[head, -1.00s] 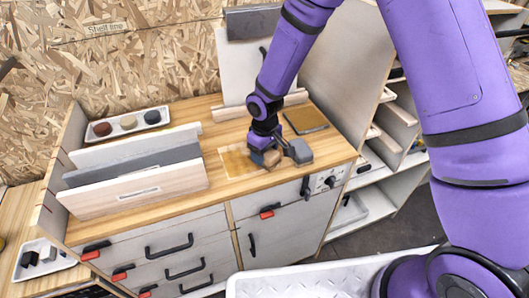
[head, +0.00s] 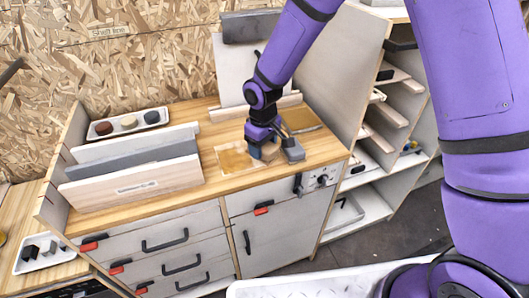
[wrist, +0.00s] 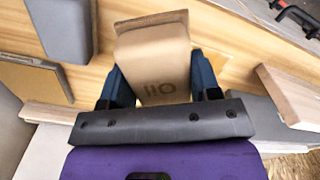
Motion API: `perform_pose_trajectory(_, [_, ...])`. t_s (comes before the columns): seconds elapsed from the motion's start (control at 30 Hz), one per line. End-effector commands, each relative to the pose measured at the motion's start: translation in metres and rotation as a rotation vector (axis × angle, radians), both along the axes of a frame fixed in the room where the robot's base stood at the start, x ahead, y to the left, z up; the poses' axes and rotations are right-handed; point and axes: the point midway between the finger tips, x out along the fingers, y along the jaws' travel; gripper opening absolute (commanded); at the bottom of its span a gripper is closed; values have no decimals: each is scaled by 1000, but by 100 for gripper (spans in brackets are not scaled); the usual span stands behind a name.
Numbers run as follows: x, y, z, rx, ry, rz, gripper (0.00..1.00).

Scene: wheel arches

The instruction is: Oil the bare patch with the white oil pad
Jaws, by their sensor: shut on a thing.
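My gripper (head: 264,150) is shut on a tan block marked "Oil" (wrist: 160,62), which shows between the two dark blue fingers in the wrist view. The block looks beige rather than white. In the head view the gripper is low over the worktop, at the right end of a pale patch with an amber, oiled-looking area (head: 234,160). My gripper and the block hide part of that patch. I cannot tell whether the block touches the surface.
A grey block (head: 293,150) stands just right of my gripper, with a brown panel (head: 303,119) behind it. Upright boards (head: 130,184) stand in a rack at left. A white tray (head: 104,133) with three round pieces lies behind them. The worktop (head: 215,191) is clear in front.

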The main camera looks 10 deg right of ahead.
Motion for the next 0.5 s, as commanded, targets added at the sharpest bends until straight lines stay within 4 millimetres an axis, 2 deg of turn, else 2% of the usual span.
perform_pose_trajectory(0.2, [0,3,19,1,-2,-1,35])
perform_pose_trajectory(0.5, [0,4,27,0,0,-1,35])
